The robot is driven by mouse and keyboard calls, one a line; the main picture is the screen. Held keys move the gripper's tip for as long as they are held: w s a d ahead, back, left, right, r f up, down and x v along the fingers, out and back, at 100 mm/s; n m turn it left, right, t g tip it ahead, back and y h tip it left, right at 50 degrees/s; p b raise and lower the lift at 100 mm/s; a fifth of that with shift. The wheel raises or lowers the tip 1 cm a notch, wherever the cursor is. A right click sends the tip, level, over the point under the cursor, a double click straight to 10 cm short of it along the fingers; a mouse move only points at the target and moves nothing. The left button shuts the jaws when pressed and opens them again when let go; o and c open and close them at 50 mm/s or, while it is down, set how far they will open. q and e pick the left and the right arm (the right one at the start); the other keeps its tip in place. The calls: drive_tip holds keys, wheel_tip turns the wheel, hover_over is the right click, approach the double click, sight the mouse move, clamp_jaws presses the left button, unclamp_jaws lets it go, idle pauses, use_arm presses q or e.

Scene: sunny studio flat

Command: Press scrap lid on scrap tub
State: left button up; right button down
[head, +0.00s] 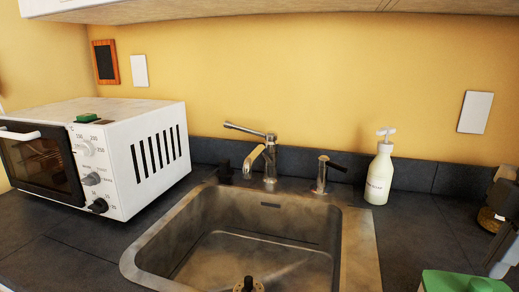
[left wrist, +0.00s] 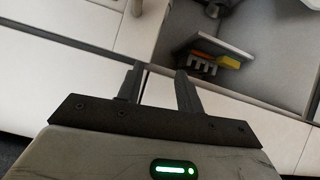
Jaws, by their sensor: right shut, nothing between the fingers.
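A green lid-like top (head: 455,283) shows at the bottom right of the head view, cut off by the frame edge. It looks like the scrap lid, and whether it sits level or fully down on the scrap tub cannot be seen. The tub's body is almost wholly out of view. My right gripper (head: 501,268) is at the right edge, shut and empty, close above the right side of the green top. Contact cannot be told. My left gripper (left wrist: 159,85) shows in the left wrist view, its fingers apart with nothing between them, in front of pale cabinet fronts.
A steel sink (head: 250,230) with a tap (head: 268,165) fills the middle. A white soap bottle (head: 379,175) stands behind right. A white oven (head: 130,150) with a small green item (head: 87,118) is at left. A glass jar (head: 490,218) is beside my right arm.

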use_arm(q)
drive_tip(key=shift+f, duration=0.15)
use_arm(e)
drive_tip(key=shift+f, duration=0.15)
idle(0.4)
drive_tip(key=shift+f+b, duration=0.2)
drive_tip(key=shift+b, duration=0.2)
use_arm(q)
drive_tip(key=shift+f, duration=0.15)
use_arm(e)
drive_tip(key=shift+f, duration=0.1)
use_arm(q)
drive_tip(key=shift+w+d+b, duration=0.1)
drive_tip(key=shift+w+b, duration=0.05)
drive_tip(key=shift+b, duration=0.25)
use_arm(e)
drive_tip(key=shift+f, duration=0.35)
drive_tip(key=shift+f+b, duration=0.3)
use_arm(q)
drive_tip(key=shift+s+f, duration=0.15)
drive_tip(key=shift+s, duration=0.05)
use_arm(e)
drive_tip(key=shift+s+r, duration=0.1)
